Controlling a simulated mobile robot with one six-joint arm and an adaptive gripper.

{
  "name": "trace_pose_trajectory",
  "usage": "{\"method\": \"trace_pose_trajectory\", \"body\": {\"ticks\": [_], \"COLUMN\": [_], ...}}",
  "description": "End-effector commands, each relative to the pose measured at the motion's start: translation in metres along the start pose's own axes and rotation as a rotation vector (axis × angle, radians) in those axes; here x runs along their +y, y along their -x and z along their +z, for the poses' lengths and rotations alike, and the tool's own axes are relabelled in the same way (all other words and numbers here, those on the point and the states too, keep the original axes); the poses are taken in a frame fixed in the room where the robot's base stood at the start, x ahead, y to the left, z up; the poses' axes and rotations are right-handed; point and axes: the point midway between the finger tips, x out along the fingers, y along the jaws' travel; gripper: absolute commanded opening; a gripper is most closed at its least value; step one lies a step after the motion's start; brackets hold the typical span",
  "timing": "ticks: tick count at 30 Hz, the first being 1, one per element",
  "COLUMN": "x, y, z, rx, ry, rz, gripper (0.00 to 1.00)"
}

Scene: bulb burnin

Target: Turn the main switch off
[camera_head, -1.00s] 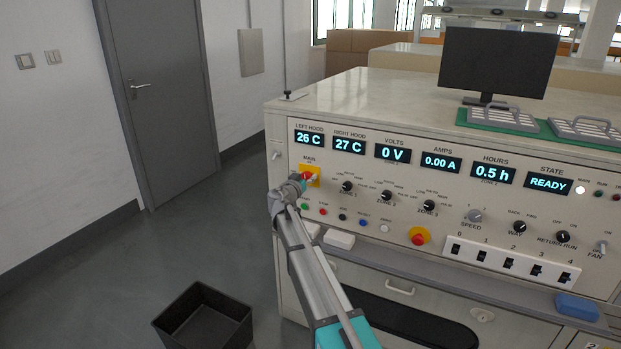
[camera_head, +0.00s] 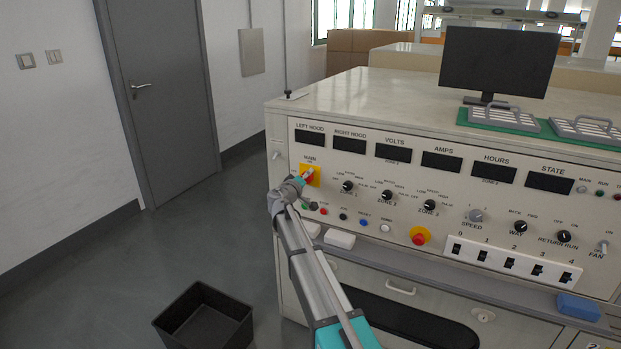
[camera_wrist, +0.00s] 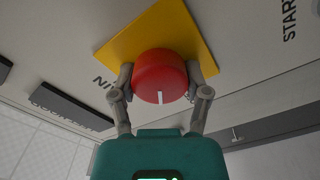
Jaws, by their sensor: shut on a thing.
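The main switch is a red round knob (camera_wrist: 160,76) on a yellow plate (camera_wrist: 185,35), seen close in the wrist view. In the head view the yellow plate (camera_head: 313,173) sits at the left end of the panel under the word MAIN, with the knob mostly hidden by my gripper (camera_head: 301,180). In the wrist view my gripper (camera_wrist: 161,85) has one finger on each side of the red knob and is shut on it. A white mark shows on the knob's face. The panel displays, such as the VOLTS display (camera_head: 393,153), are dark.
Zone knobs (camera_head: 386,196), small buttons and a red emergency button on yellow (camera_head: 420,236) lie to the right on the panel. A ledge (camera_head: 400,258) juts out below. A black bin (camera_head: 203,318) stands on the floor at the left. The floor by the door (camera_head: 155,75) is clear.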

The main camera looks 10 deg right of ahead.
Motion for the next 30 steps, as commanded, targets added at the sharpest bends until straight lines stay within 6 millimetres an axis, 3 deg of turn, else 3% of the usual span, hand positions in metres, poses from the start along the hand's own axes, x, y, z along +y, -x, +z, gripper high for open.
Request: {"method": "trace_pose_trajectory", "body": {"ticks": [1,15,30], "x": [-0.0007,-0.0025,-0.0032], "y": [0.0067,0.0077,0.0066], "z": [0.0044,0.0048,0.0043], "rx": [-0.007,-0.005,-0.004], "ry": [0.037,0.437,0.576], "rz": [-0.004,-0.006,-0.006], "gripper": [0.13,0.13,0.14]}}
